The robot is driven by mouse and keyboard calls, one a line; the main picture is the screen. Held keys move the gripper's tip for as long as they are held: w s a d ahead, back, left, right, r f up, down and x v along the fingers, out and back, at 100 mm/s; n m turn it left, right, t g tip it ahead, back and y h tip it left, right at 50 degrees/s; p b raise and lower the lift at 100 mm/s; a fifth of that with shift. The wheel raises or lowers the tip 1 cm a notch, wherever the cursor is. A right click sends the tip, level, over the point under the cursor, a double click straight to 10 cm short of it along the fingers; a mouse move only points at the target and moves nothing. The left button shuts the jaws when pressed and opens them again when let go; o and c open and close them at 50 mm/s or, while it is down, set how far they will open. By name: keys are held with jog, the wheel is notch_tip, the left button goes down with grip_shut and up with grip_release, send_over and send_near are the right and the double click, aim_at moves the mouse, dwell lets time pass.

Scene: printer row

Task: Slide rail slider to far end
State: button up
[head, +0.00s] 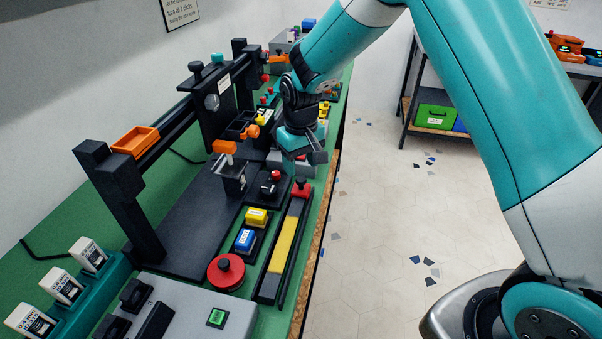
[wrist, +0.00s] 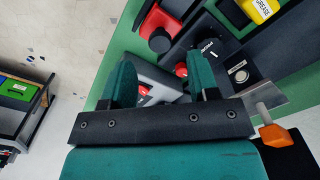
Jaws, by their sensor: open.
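The rail slider (head: 301,189) is a small red block with a dark knob on top. It sits at the far end of a black rail (head: 267,289) with a yellow strip, along the bench's right edge. In the wrist view the slider (wrist: 150,22) shows at the top, beyond the fingertips. My gripper (head: 303,160) is above the bench, just past the slider in the head view. Its two teal fingers (wrist: 163,70) are apart with nothing held between them. The gripper does not appear to touch the slider.
A black rotary knob (head: 268,187) stands close beside the slider. A grey box (wrist: 160,82) lies beneath the fingers.

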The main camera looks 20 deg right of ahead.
aim_at(301, 179)
jog(key=shift+f, duration=2.3)
jog(key=shift+c, duration=0.2)
jog(key=shift+s, duration=0.1)
grip_shut()
